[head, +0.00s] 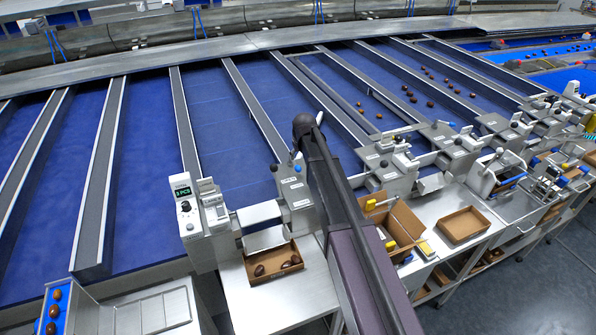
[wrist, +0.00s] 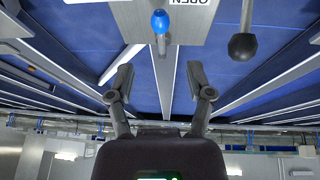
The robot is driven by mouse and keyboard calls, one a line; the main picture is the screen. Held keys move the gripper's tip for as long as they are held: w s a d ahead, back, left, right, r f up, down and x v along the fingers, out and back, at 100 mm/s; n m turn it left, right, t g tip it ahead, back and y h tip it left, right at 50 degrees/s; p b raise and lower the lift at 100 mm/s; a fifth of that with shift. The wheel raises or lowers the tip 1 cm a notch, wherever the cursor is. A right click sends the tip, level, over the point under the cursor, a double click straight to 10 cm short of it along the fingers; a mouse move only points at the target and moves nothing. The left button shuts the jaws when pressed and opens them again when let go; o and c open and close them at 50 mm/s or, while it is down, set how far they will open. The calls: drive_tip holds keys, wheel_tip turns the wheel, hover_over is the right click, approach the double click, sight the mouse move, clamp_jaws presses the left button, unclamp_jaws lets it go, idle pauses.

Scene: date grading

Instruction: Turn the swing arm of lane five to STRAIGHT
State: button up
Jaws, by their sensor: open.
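In the wrist view my gripper (wrist: 160,78) is open and empty, its two fingers apart above the blue lanes. Ahead of it, at the top of the picture, a grey metal plate (wrist: 205,28) carries a partly cut label reading OPEN. A blue ball knob (wrist: 160,22) on a short stem stands in front of this plate, apart from the fingers. To its right a black ball knob (wrist: 242,46) sits on a metal rod. No lane number is readable, so I cannot tell which is lane five's swing arm. In the head view my own arm hides part of the stations.
In the head view, a station with a lit display (head: 182,191) stands left of my arm. A cardboard tray (head: 275,264) with several dates is below it. Right of my arm are an open carton (head: 402,222) and an empty-looking tray (head: 464,225). Metal dividers (head: 185,125) separate the blue lanes.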

sight(298, 167)
drive_tip(key=shift+b+x, duration=4.4)
drive_tip(key=shift+x, duration=0.7)
drive_tip(key=shift+a, duration=0.1)
clamp_jaws()
